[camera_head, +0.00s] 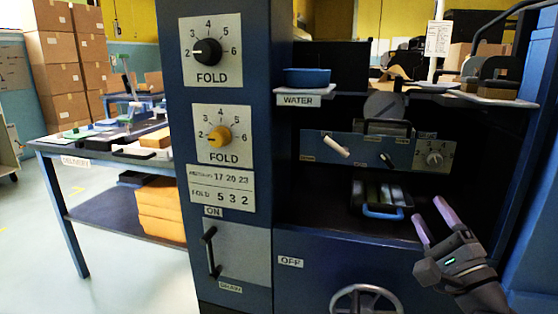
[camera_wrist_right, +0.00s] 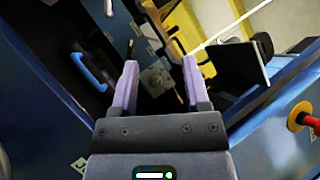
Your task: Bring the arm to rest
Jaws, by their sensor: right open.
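My right gripper (camera_head: 434,220) is at the lower right of the head view, in front of the machine's dark recess. Its two purple fingers are spread apart with nothing between them. In the right wrist view the open fingers (camera_wrist_right: 161,85) point into the machine, with a blue handle (camera_wrist_right: 88,70) to their left. My left gripper is in neither view. The black FOLD knob (camera_head: 207,52) and the yellow FOLD knob (camera_head: 219,136) are on the blue column at the centre of the head view.
A tray with a blue handle (camera_head: 383,213) sits in the recess left of my right gripper. A handwheel (camera_head: 366,300) is below. A blue bowl (camera_head: 307,77) stands on the WATER shelf. A lever (camera_head: 210,252) is on the column. A delivery table (camera_head: 75,149) stands at left.

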